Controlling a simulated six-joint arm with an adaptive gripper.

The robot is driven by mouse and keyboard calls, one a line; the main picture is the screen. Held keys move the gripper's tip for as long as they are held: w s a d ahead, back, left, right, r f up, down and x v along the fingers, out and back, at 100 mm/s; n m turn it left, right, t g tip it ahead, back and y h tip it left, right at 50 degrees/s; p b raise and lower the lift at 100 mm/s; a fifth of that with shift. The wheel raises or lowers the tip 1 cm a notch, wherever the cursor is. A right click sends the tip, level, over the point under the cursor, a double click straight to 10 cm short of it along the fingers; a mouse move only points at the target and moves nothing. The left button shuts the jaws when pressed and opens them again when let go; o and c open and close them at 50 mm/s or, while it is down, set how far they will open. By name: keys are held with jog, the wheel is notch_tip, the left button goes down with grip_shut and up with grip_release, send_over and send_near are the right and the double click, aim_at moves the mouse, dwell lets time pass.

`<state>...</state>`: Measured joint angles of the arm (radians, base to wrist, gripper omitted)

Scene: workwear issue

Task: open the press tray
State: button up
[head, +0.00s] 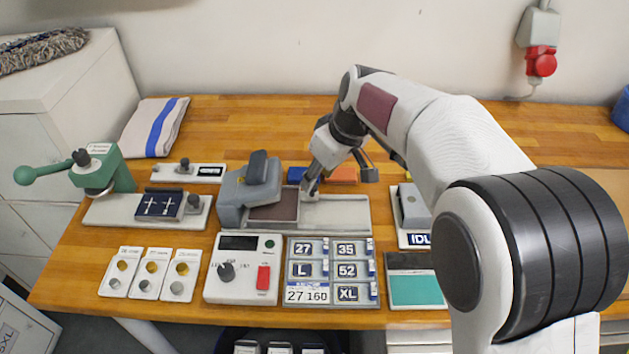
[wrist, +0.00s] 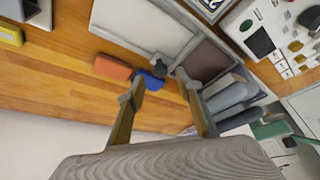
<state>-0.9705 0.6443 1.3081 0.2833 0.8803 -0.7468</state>
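The grey press (head: 250,190) stands in the middle of the bench, with its raised head at the left. Its dark brown tray pad (head: 273,207) shows partly out from under the head, and a pale, bare bed (head: 335,212) extends to the right. My gripper (head: 338,181) is open just behind the press, one finger near the right end of the brown pad. In the wrist view, the open fingers (wrist: 160,84) are either side of a small dark knob (wrist: 159,60) at the pad's edge. The brown pad (wrist: 208,61) and pale bed (wrist: 140,25) also show there. Contact with the knob cannot be told.
An orange block (head: 343,174) and a blue block (head: 299,174) lie behind the press, close to my fingers. A control box (head: 243,268) and label board (head: 328,270) stand in front. A green hand press (head: 103,170) is at left. The back right bench is clear.

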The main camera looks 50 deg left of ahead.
aim_at(315, 187)
jog(key=shift+x, duration=1.8)
jog(key=shift+a, duration=0.1)
grip_shut()
